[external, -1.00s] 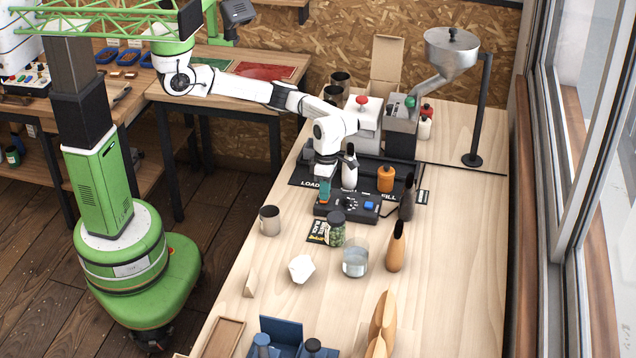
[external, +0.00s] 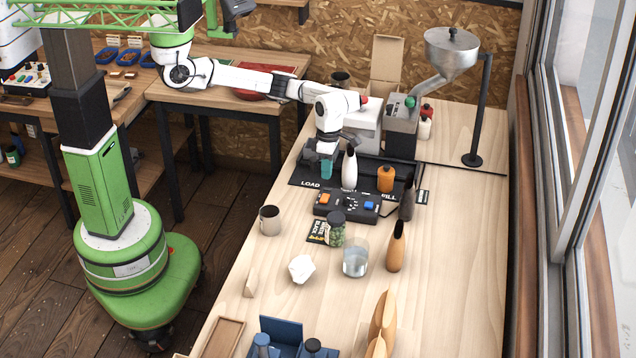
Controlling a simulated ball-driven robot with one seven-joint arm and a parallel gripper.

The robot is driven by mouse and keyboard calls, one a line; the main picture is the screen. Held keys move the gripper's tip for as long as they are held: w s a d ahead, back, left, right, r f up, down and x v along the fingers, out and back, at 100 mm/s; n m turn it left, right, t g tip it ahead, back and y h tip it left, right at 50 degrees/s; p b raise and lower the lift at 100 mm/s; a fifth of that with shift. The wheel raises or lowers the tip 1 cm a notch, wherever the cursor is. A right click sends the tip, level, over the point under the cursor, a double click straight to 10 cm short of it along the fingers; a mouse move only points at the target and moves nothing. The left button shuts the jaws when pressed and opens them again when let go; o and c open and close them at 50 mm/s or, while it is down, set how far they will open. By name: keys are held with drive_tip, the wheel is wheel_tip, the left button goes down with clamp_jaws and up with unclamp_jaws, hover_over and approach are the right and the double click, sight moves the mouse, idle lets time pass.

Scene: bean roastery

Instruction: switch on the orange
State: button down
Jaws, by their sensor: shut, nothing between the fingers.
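A dark control box (external: 347,206) lies on the wooden bench in front of the black LOAD/FILL mat. It has an orange switch (external: 324,198) at its left end, a round dial in the middle and a blue switch (external: 369,205) at its right end. The orange switch is too small to tell its position. My gripper (external: 327,172), with teal fingertips, is shut and empty. It points down above the mat, apart from the box and a little above and behind the orange switch.
A white bottle (external: 349,168) stands close right of my gripper; an orange bottle (external: 386,179) and a dark bottle (external: 407,200) stand farther right. A green-filled jar (external: 335,231), grey cup (external: 270,220) and glass beaker (external: 355,258) stand in front of the box.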

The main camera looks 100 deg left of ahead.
wheel_tip(320, 180, up, 7)
hover_over(324, 199)
drive_tip(key=a, duration=0.4)
drive_tip(key=shift+d+r, duration=0.1)
drive_tip(key=shift+d, duration=0.05)
drive_tip(key=d+p, duration=0.1)
drive_tip(key=p, duration=0.6)
drive_tip(key=shift+d+r, duration=0.15)
drive_tip(key=shift+r, duration=0.25)
drive_tip(key=shift+d+f, duration=0.1)
drive_tip(key=shift+f, duration=0.1)
drive_tip(key=shift+f, duration=0.1)
drive_tip(key=f+p, duration=0.1)
drive_tip(key=f, duration=0.3)
drive_tip(key=d+f+p, duration=0.1)
drive_tip(key=f, duration=0.4)
drive_tip(key=d+f+p, duration=0.1)
drive_tip(key=f, duration=0.4)
drive_tip(key=shift+p, duration=0.3)
